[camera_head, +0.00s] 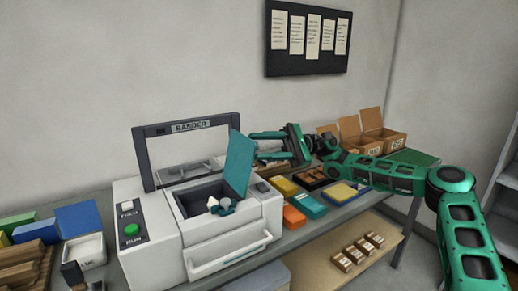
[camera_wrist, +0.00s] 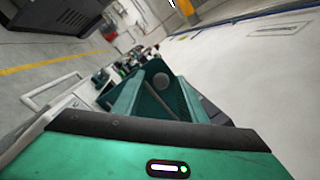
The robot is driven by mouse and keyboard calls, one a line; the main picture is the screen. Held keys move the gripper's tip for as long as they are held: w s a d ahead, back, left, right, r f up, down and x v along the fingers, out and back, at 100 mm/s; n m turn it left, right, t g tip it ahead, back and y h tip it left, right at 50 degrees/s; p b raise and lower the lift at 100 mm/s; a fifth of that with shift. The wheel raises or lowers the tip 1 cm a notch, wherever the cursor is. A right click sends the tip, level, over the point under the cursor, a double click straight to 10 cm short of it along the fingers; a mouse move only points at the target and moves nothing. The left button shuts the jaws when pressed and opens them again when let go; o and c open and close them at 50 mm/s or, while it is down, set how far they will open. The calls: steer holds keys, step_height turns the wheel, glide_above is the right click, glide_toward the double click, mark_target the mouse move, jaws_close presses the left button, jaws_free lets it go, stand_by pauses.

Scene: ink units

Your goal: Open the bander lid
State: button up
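The bander (camera_head: 200,230) is a light grey machine with a dark upright frame labelled BANDER. Its teal lid (camera_head: 239,165) stands raised, nearly upright, at the right side of the dark opening. The opening shows a small white piece and a round teal piece inside. My gripper (camera_head: 254,147) is just right of the lid's upper part, fingers pointing left, apart and with nothing held. In the wrist view, a dark teal panel with a round grey spot, seemingly the lid (camera_wrist: 158,98), lies beyond the open fingers. I cannot tell whether they touch it.
Orange, teal and yellow boxes (camera_head: 305,206) lie on the table right of the bander. Open cardboard boxes (camera_head: 383,139) stand behind my arm. A white bin (camera_head: 85,251) and brown stacks (camera_head: 22,262) are at left. A lower shelf (camera_head: 330,265) holds small boxes.

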steer(key=v, duration=1.1)
steer(key=shift+f, duration=0.1)
